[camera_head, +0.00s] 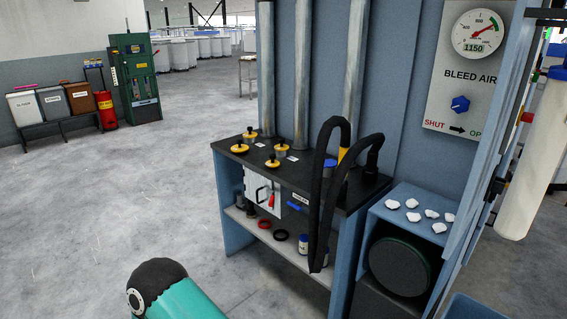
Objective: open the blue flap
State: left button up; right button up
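I cannot tell for certain which part is the blue flap. A small blue cap (330,166) sits at the back of the dark-topped bench (318,181), partly behind a thick black hose (318,190). A short blue handle (293,206) shows on the bench front beside a small label. A blue knob (460,104) is on the grey BLEED AIR panel (440,90), above an arrow from SHUT towards a partly hidden OP... word. Neither gripper is in view.
White tufts (411,203) lie on a blue box at right. A dial (477,33) reads 1150. The floor (130,215) at left is clear.

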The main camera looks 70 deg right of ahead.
aim_at(330, 163)
jog(key=u, duration=0.1)
jog(key=i, duration=1.8)
jog(key=z, duration=1.5)
jog(key=i, duration=0.2)
jog(key=z, duration=2.45)
jog(key=i, duration=1.1)
jog(key=u, duration=0.55)
